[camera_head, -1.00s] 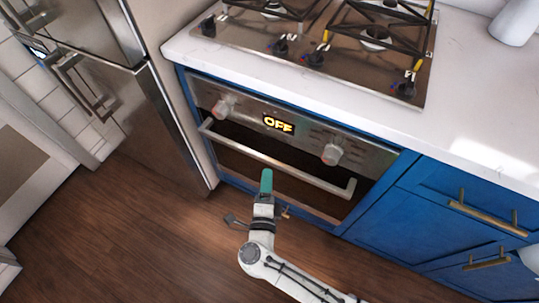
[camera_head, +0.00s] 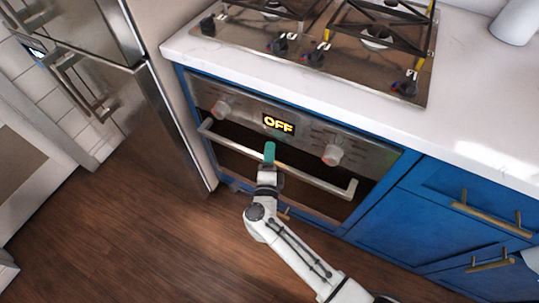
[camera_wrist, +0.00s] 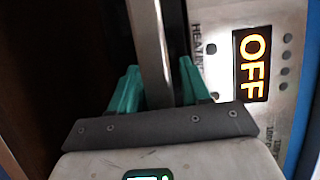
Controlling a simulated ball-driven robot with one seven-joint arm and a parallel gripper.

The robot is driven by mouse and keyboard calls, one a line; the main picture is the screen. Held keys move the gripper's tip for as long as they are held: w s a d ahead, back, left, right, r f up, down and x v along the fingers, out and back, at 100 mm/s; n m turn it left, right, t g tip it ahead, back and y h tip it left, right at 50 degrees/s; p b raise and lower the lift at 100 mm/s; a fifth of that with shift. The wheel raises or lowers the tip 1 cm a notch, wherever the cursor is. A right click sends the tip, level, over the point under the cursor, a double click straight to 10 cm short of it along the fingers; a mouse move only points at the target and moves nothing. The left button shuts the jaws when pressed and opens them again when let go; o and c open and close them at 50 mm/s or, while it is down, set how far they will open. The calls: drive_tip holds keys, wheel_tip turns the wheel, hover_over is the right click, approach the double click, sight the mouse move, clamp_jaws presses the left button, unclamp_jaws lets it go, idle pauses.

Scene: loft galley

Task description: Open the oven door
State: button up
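The oven (camera_head: 310,135) sits under the counter, its panel display reading OFF. Its door (camera_head: 232,162) looks closed, with dark glass. A straight metal handle bar (camera_head: 315,178) crosses the door's upper part. My gripper (camera_head: 268,152) is at the bar, left of its middle, with teal fingers. In the wrist view, the handle bar (camera_wrist: 150,45) runs between the two fingers of my gripper (camera_wrist: 160,85).
Two control knobs (camera_head: 333,154) stick out above the handle. A gas hob (camera_head: 330,50) is set in the white counter (camera_head: 460,110). A steel fridge (camera_head: 165,120) stands close on the left, blue drawers (camera_head: 420,225) on the right. The wooden floor (camera_head: 130,240) in front is clear.

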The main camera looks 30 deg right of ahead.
clamp_jaws()
idle(0.4)
